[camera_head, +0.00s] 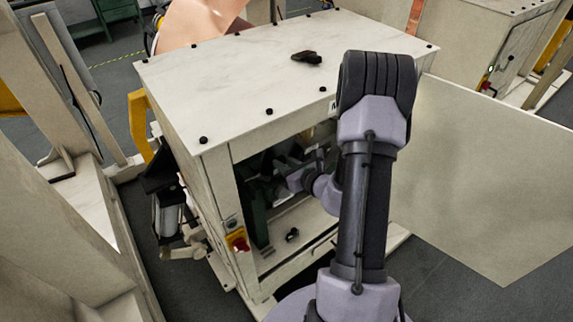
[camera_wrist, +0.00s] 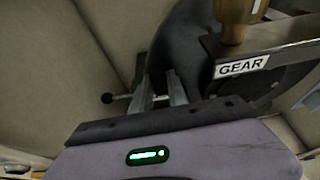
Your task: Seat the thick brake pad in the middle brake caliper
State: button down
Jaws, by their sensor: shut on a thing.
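In the head view my gripper (camera_head: 279,166) is inside the open front of the white cabinet (camera_head: 215,185). In the wrist view its two fingers (camera_wrist: 159,80) point up the picture, close together. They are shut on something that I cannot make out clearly. A dark rounded machine part (camera_wrist: 190,45) stands just beyond the fingertips. I cannot identify the thick brake pad or the middle caliper in either view.
A plate labelled GEAR (camera_wrist: 241,66) with a brass-coloured part (camera_wrist: 234,20) is close on the right. Green machine parts (camera_head: 257,212) stand inside the cabinet at left. Dark small pieces lie on the cabinet floor (camera_head: 292,235) and on its top (camera_head: 306,57). Cabinet walls enclose my gripper.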

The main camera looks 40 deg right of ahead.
aim_at(268, 155)
jog(key=shift+w+p, duration=0.35)
jog(key=shift+w, duration=1.4)
jog(key=shift+f, duration=0.1)
jog(key=shift+a, duration=0.15)
jog(key=shift+w+a, duration=0.1)
jog(key=shift+a, duration=0.2)
jog(key=shift+f+b, duration=0.15)
jog(key=shift+b, duration=0.3)
jog(key=shift+f+b, duration=0.55)
jog(key=shift+f, duration=0.05)
jog(key=shift+f, duration=0.1)
jog(key=shift+f+b, duration=0.25)
jog(key=shift+b, duration=0.1)
